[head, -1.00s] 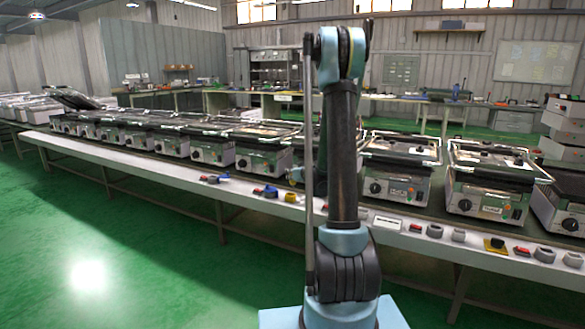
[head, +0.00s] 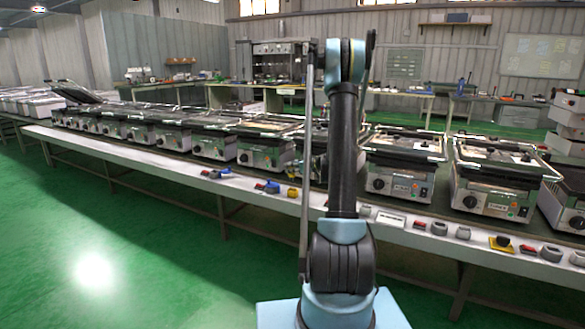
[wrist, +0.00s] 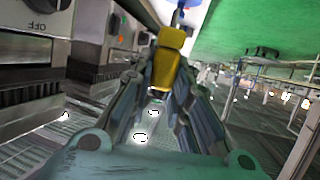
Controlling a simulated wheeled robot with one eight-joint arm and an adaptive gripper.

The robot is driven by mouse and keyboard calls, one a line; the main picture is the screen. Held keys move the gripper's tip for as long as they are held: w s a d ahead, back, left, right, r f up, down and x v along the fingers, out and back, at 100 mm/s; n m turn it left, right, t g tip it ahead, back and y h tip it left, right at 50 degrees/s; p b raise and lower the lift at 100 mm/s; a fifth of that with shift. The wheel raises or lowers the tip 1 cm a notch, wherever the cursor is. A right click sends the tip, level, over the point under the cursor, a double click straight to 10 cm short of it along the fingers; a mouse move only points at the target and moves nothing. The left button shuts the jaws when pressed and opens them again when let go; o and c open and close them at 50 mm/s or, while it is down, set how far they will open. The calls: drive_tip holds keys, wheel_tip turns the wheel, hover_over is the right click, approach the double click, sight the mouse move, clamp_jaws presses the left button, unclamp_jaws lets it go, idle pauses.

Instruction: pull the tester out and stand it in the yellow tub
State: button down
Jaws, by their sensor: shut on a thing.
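In the wrist view my gripper (wrist: 166,88) is shut on a yellow block-like thing, which I take to be the tester (wrist: 169,60). It stands up between the two fingers, and its lower part is hidden by them. In the head view my arm hides the gripper and most of what it holds. A small yellow thing, perhaps the yellow tub (head: 292,192), sits on the bench's front ledge, left of my arm. I cannot tell whether it is hollow.
A row of contact grills (head: 394,184) lines the long bench. Its pale front ledge (head: 130,155) carries small blue, red and grey parts and a yellow-based part (head: 502,243). In the wrist view a grill (wrist: 40,50) stands close on the left. Green floor is open in front.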

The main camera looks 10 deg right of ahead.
sight(293, 175)
drive_tip(key=n+g+y, duration=0.1)
drive_tip(key=w+n, duration=0.1)
drive_tip(key=n+g+y, duration=0.1)
drive_tip(key=shift+w+d+r+g+y, duration=0.2)
drive_tip(key=shift+d+r+g+y, duration=0.1)
drive_tip(key=shift+d+r, duration=0.1)
drive_tip(key=shift+s, duration=0.1)
drive_tip(key=shift+f, duration=2.8)
drive_tip(key=shift+f, duration=2.3)
drive_tip(key=c, duration=1.4)
unclamp_jaws()
